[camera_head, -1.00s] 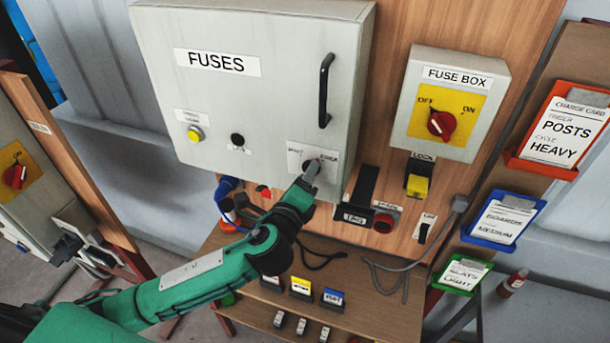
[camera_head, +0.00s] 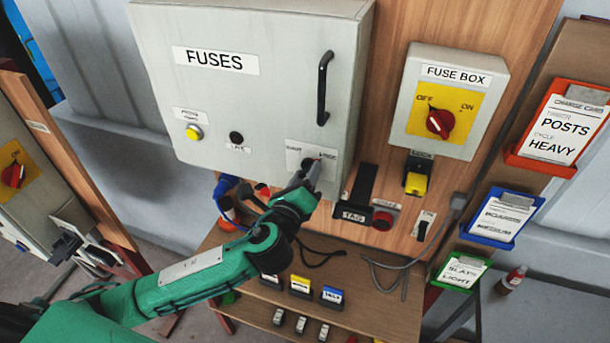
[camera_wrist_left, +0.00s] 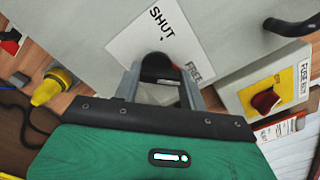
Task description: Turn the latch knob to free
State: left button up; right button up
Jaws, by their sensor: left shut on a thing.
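The latch knob (camera_wrist_left: 158,66) is a small black round knob on a white plate marked SHUT and FREE (camera_wrist_left: 155,33), low on the right of the grey FUSES cabinet door (camera_head: 260,90). My left gripper (camera_wrist_left: 161,80) is shut on the knob, a finger on either side of it. In the head view the left gripper (camera_head: 309,174) covers most of the knob, so its pointer direction is hard to tell. The door looks closed. My right gripper is in neither view.
A black door handle (camera_head: 324,90) stands out above the knob. The fuse box (camera_head: 452,100) with its red rotary switch (camera_head: 440,122) is to the right. A TAG holder (camera_head: 355,212), a red button (camera_head: 382,220) and a shelf (camera_head: 375,300) lie below.

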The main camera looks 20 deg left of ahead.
pick_arm(q)
jog(key=o, duration=1)
jog(key=shift+s+a+b, duration=0.15)
jog(key=shift+s+b, duration=0.25)
jog(key=shift+s, duration=3.05)
jog(key=shift+s+a+b, duration=0.1)
jog(key=shift+s+b, duration=0.25)
jog(key=shift+s, duration=3.1)
jog(key=shift+f, duration=0.1)
